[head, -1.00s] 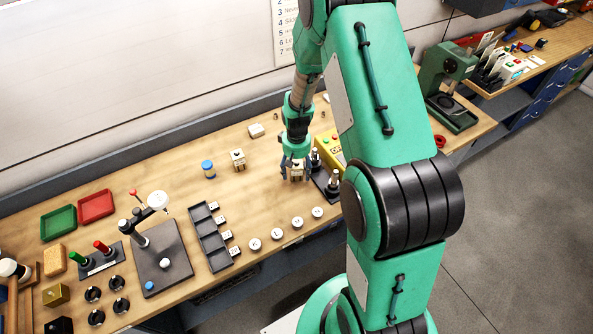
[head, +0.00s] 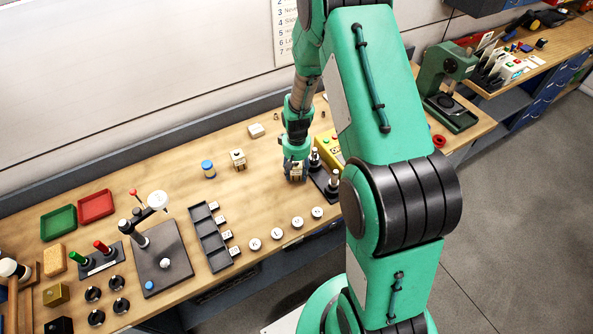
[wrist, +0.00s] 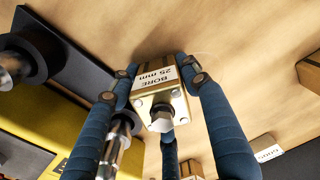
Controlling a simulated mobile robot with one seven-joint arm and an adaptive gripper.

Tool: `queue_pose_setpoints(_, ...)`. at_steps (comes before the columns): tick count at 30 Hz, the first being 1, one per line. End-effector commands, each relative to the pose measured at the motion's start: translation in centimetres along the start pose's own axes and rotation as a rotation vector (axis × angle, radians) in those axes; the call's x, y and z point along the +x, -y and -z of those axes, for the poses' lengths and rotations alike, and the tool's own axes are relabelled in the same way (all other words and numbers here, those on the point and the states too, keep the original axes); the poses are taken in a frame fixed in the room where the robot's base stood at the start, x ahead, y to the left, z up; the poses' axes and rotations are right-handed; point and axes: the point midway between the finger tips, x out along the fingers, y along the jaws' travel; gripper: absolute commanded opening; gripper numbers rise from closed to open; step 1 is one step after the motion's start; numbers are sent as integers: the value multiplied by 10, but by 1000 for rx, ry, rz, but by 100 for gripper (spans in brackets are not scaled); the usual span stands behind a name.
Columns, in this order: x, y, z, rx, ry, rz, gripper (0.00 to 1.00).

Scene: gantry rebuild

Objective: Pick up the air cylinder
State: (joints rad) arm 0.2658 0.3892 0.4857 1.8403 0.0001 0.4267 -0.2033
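The air cylinder (wrist: 157,100) is a small cream block with a metal end plate, a hex rod end and a white label reading "BORE 25 mm". It stands upright on the wooden bench, between the blue fingers of my gripper (wrist: 156,70). In the wrist view the fingertips lie close against its left and right sides, with no clear gap. A third finger is below it in the picture. In the head view my gripper (head: 296,176) is low at the bench and mostly hides the block.
A black stand (head: 327,183) with metal posts is just right of my gripper, beside a yellow box (head: 328,148). Several round white pieces line the front edge.

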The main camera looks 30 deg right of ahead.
Motion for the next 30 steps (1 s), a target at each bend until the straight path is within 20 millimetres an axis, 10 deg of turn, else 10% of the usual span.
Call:
queue_pose_setpoints(24,-39,0,1,0,-3,-1,0)
queue_pose_setpoints(30,-39,7,-35,0,0,0,0)
